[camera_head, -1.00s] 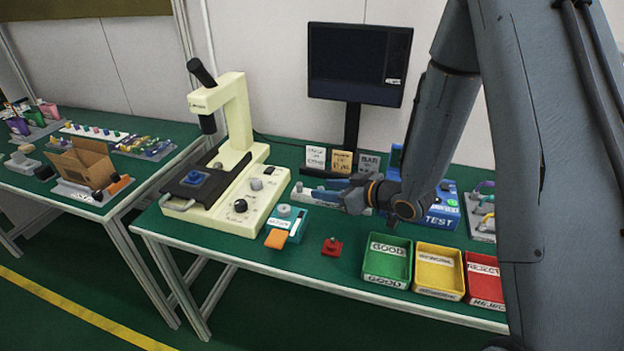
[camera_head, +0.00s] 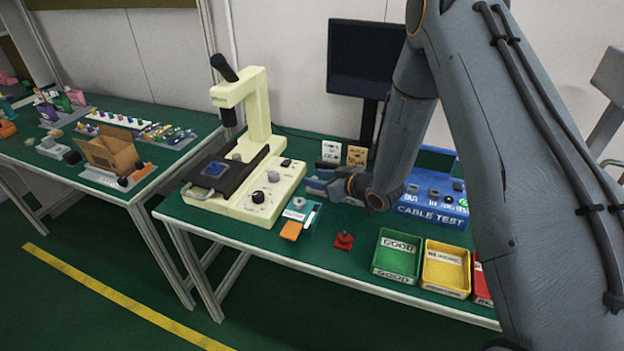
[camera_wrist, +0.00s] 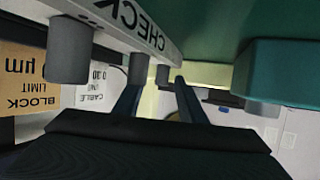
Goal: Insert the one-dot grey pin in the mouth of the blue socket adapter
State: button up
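The blue socket adapter (camera_head: 214,169) sits on the dark plate of the cream press; its mouth is too small to make out. My gripper (camera_head: 318,184) is just right of the press, fingers pointing left. In the wrist view, which looks upside down, the fingers (camera_wrist: 158,92) are apart with nothing clearly held. Grey pins stand on a white block marked CHECK (camera_wrist: 130,22): a near one (camera_wrist: 69,50), and two smaller ones (camera_wrist: 138,69) and (camera_wrist: 163,75) by the fingertips.
A teal block (camera_wrist: 285,72) with a grey cylinder (camera_wrist: 262,107) is close beside the fingers in the wrist view. A red piece (camera_head: 344,241), green tray (camera_head: 397,255), yellow tray (camera_head: 446,268) and blue cable tester (camera_head: 432,205) are on the table. Limit cards (camera_head: 357,156) stand behind.

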jog(key=shift+w+a+f, duration=0.25)
jog(key=shift+w+a, duration=0.1)
grip_shut()
jog(key=shift+r, duration=0.1)
